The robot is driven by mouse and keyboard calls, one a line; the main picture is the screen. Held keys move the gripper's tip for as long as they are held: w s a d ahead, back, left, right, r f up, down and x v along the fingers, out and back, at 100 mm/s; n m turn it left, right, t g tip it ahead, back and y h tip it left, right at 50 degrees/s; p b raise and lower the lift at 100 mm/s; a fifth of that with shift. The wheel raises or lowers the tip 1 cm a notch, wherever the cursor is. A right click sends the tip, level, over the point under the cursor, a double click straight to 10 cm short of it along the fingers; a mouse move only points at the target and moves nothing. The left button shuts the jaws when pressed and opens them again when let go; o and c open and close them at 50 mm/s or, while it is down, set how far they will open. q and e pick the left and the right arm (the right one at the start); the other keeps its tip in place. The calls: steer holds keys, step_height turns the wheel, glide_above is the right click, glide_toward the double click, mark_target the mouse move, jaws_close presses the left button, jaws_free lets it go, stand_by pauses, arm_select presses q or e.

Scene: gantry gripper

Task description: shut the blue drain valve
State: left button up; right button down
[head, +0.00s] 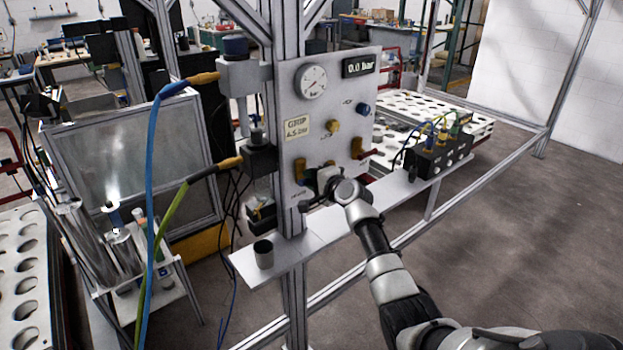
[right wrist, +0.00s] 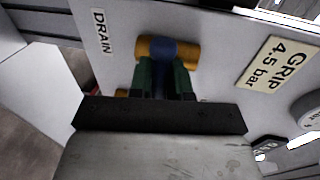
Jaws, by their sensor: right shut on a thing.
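The drain valve has a brass-coloured body (head: 299,169) low on the left of the grey panel, and it shows in the right wrist view beside the DRAIN label. Its blue handle (right wrist: 163,50) lies between my right gripper's green fingers (right wrist: 165,78) in the right wrist view. The handle appears to lie crosswise to the brass body. My right gripper (head: 315,181) is shut on this handle, reaching it from the right in the head view. The gripper hides most of the handle there. My left gripper is not in view.
The panel (head: 343,110) carries a gauge (head: 311,82), a display (head: 359,66) reading 0.0 bar, and other knobs. A shelf (head: 320,228) runs below, with a dark cup (head: 263,254). Blue (head: 149,190) and green (head: 170,222) hoses hang left.

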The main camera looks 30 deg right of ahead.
steer(key=shift+f, duration=0.1)
steer(key=c, duration=1.1)
jaws_free()
steer(key=a+b+v, duration=0.1)
steer(key=v, duration=0.9)
steer(key=shift+s+d, duration=0.4)
steer(key=shift+d, duration=0.1)
